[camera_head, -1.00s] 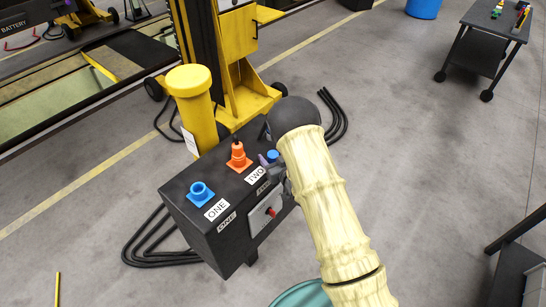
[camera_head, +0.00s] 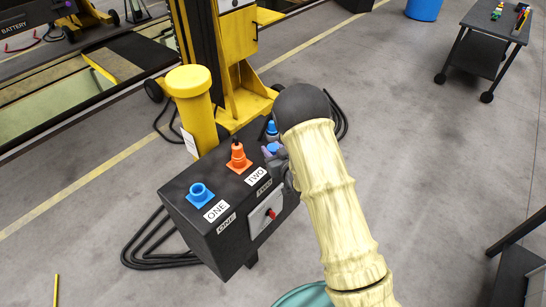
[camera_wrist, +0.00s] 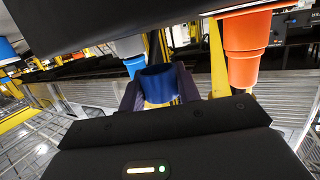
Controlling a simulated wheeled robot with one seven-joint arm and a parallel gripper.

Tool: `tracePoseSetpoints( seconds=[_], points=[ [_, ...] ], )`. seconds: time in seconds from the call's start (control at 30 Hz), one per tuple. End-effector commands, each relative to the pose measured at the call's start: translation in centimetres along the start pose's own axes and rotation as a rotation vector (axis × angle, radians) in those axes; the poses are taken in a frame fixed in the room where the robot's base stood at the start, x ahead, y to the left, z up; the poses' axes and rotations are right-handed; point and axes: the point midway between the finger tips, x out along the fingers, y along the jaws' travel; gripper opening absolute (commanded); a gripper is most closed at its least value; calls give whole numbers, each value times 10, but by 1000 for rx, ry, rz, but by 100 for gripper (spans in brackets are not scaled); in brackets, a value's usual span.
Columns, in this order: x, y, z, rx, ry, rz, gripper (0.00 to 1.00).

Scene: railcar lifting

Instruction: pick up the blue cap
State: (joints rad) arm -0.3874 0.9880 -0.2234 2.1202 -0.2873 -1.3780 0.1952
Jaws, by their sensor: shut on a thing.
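The blue cap (camera_wrist: 158,84) sits between the two purple fingers of my gripper (camera_wrist: 160,92) in the wrist view, its round open end facing the camera. The gripper is shut on it. In the head view, the blue cap (camera_head: 273,147) shows small beside the dark wrist, partly hidden by my arm, with my gripper (camera_head: 268,152) around it. It appears near the top of the black box (camera_head: 192,215), by the label TWO. Whether it touches the box cannot be told.
An orange plug (camera_head: 238,158) stands on the box beside the cap. A blue socket (camera_head: 200,194) is by label ONE. Another blue fitting (camera_head: 271,129) is at the box's far end. A yellow post (camera_head: 195,110) stands behind. Black cables lie around the box.

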Motion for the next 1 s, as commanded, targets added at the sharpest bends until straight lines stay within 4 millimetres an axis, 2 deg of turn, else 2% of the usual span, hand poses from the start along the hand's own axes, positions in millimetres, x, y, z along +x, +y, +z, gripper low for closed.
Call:
tracePoseSetpoints(
  seconds=[0.2,0.4,1.0],
  points=[
    [-8,1,-35,0,3,1,12],
    [-12,1,-57,0,1,2,12],
    [-13,0,-61,0,-1,1,12]
  ],
)
